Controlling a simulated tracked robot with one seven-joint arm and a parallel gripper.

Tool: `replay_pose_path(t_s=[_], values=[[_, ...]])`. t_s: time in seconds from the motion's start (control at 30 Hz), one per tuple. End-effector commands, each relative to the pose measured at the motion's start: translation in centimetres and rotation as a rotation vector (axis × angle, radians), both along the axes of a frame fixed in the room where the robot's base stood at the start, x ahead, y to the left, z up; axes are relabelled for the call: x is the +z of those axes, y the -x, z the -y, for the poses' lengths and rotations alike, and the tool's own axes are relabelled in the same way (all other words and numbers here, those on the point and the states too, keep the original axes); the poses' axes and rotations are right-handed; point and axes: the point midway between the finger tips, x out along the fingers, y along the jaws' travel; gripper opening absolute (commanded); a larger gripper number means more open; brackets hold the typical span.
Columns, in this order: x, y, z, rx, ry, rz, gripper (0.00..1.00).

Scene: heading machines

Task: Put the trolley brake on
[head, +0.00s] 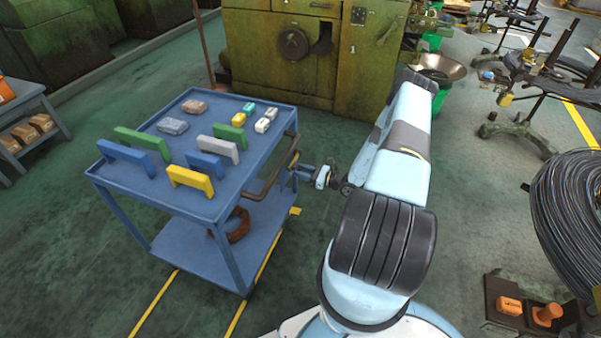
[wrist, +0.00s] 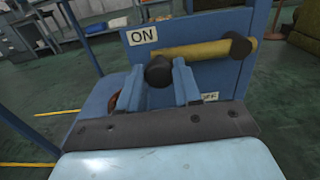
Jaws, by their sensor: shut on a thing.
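The blue trolley (head: 180,205) stands left of my arm in the head view. In the wrist view, a blue brake plate (wrist: 205,25) carries a yellow lever (wrist: 200,51). The lever runs from a dark pivot (wrist: 239,45) at right to a dark knob (wrist: 158,70) at left, slightly lower. A white ON label (wrist: 142,36) sits just above the knob. A partly hidden label (wrist: 210,97), seemingly OFF, is lower right. My gripper (wrist: 160,88) is shut on the knob, one finger on each side. In the head view my gripper (head: 298,173) is at the trolley's right side; the lever is unclear there.
Colored handles and small blocks lie on the trolley's top tray. A brown push handle (head: 275,173) sticks out beside my gripper. A green machine (head: 300,50) stands behind. A wire coil (head: 570,215) is at right. Green floor between is clear.

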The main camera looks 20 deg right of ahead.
Motion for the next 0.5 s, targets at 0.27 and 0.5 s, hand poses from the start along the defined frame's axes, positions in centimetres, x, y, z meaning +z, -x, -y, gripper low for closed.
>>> replay_pose_path(t_s=[0.27, 0.5], values=[[-0.18, 0.07, 0.34, -0.005, 0.006, -0.004, 0.57], [-0.14, 0.1, 0.18, -0.002, 0.003, -0.004, 0.58]])
